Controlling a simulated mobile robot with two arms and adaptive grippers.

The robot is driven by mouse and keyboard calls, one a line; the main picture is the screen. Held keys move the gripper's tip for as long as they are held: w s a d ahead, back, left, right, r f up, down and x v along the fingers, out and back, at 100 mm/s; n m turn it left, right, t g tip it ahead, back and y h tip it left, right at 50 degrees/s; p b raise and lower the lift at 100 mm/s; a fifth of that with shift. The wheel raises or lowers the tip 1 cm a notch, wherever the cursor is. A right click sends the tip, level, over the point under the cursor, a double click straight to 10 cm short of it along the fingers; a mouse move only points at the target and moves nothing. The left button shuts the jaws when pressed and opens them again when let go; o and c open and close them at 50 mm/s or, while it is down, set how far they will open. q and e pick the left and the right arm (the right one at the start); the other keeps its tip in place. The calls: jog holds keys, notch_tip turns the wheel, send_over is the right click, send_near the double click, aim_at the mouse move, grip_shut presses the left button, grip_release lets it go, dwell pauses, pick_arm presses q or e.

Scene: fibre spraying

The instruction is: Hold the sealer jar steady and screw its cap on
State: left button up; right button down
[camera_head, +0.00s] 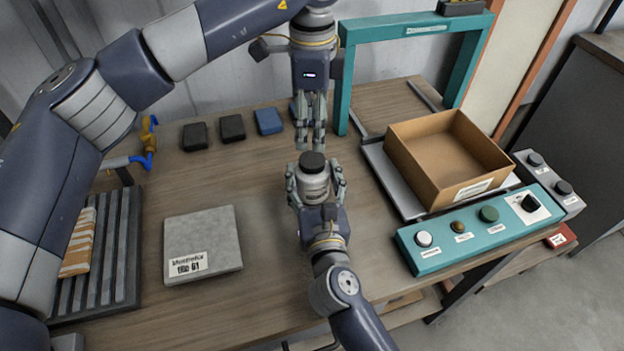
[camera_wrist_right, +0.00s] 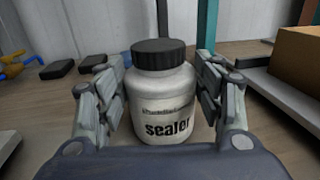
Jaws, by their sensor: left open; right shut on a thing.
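The sealer jar (camera_head: 314,184) is a white jar standing upright on the wooden table; its label reads "sealer" in the right wrist view (camera_wrist_right: 165,105). The black cap (camera_head: 312,161) sits on top of the jar and looks level in the right wrist view (camera_wrist_right: 159,53). My right gripper (camera_head: 316,188) is shut on the jar, one finger on each side of its body. My left gripper (camera_head: 311,140) hangs pointing down just beyond and above the cap. It is open and empty, apart from the cap. Whether the cap's thread is engaged is hidden.
A grey slab (camera_head: 203,240) and a ribbed rack (camera_head: 103,260) lie to the left. Dark and blue blocks (camera_head: 268,121) line the back. A cardboard box (camera_head: 448,155), a teal frame (camera_head: 343,80) and a button panel (camera_head: 470,235) stand to the right.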

aim_at(312, 159)
pick_arm(q)
jog(key=shift+f, duration=4)
jog(key=c, duration=1.1)
jog(key=o, duration=1.2)
jog(key=shift+c, duration=0.2)
jog(key=shift+r, duration=0.1)
jog(key=shift+r, duration=2.2)
jog(key=shift+o, duration=0.5)
